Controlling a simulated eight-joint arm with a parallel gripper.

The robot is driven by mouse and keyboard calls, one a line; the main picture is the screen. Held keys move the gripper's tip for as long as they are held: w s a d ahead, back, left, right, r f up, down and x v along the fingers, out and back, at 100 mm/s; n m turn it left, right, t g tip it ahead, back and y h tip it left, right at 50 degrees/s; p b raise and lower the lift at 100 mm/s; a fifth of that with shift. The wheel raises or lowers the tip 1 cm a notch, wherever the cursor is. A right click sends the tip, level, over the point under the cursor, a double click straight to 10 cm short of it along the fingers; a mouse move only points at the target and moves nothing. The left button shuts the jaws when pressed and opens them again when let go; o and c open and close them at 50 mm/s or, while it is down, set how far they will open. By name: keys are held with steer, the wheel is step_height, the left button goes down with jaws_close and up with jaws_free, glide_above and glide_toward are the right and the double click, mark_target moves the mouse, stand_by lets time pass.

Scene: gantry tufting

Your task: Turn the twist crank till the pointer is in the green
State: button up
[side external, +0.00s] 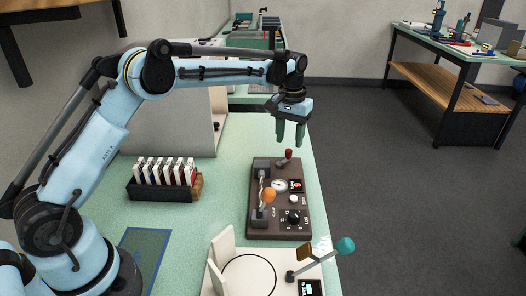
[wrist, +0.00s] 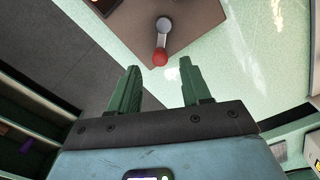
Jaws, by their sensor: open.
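A dark brown panel (side external: 262,226) lies on the green bench in the side view. A lever with a red ball knob (side external: 288,154) stands at its far end; in the wrist view the red knob (wrist: 160,57) sits on a grey-pivoted arm. A round white gauge (side external: 279,185) is mid-panel; its pointer and any green zone are too small to read. An orange ball (side external: 269,195) sits beside the gauge, by the pale strands between two dark blocks. Which handle is the twist crank is not labelled legibly. My gripper (side external: 289,144) is open, pointing down just above the red knob, its fingers (wrist: 160,75) empty.
A black rack of white-and-red cards (side external: 163,192) stands left of the panel. A pale fixture (side external: 240,250) and a teal-knobbed handle (side external: 345,245) are at the front. A black dial (side external: 293,217) is on the panel. The bench's right edge is close to the panel.

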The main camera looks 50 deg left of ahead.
mark_target(289, 150)
steer(key=shift+f, duration=1.8)
jaws_close()
steer(key=shift+d+m, duration=0.15)
steer(key=shift+m, duration=0.15)
steer(key=m, duration=0.1)
steer(key=d+m, duration=0.1)
steer(key=m, duration=0.1)
steer(key=shift+s+m, duration=0.1)
steer(key=shift+m, duration=0.2)
steer(key=shift+s+d+m, duration=0.2)
steer(key=shift+d+m, duration=0.1)
steer(key=shift+m, duration=0.85)
steer(key=shift+s+d+m, duration=0.2)
steer(key=shift+d+m, duration=0.1)
steer(key=shift+m, duration=0.85)
